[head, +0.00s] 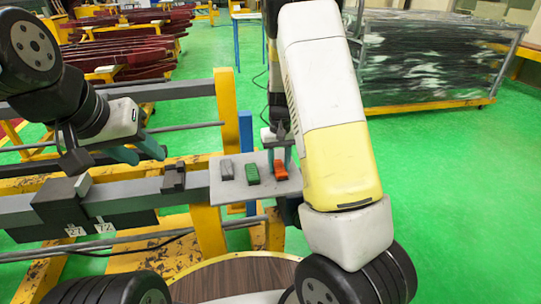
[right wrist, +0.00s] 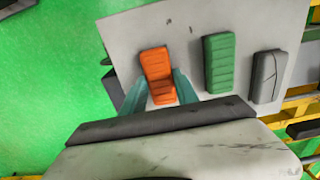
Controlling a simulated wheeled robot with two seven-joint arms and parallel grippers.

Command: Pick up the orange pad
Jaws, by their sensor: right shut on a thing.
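The orange pad (head: 280,169) is at the right end of a grey plate (head: 224,190) in the head view. It also shows in the right wrist view (right wrist: 157,67), between the two teal fingers. My right gripper (head: 279,160) reaches down over the pad and is shut on it; the wrist view shows a finger at each side of it (right wrist: 162,95). The pad seems at or just above the plate; I cannot tell if they touch. My left gripper (head: 150,150) hangs at the left, its teal fingers apart and nothing seen between them.
A green pad (head: 252,174) and a grey pad (head: 226,169) lie on the plate left of the orange one. A grey beam with dark blocks (head: 62,205) runs left of the plate. A yellow post (head: 228,120) stands behind. Open green floor lies beyond.

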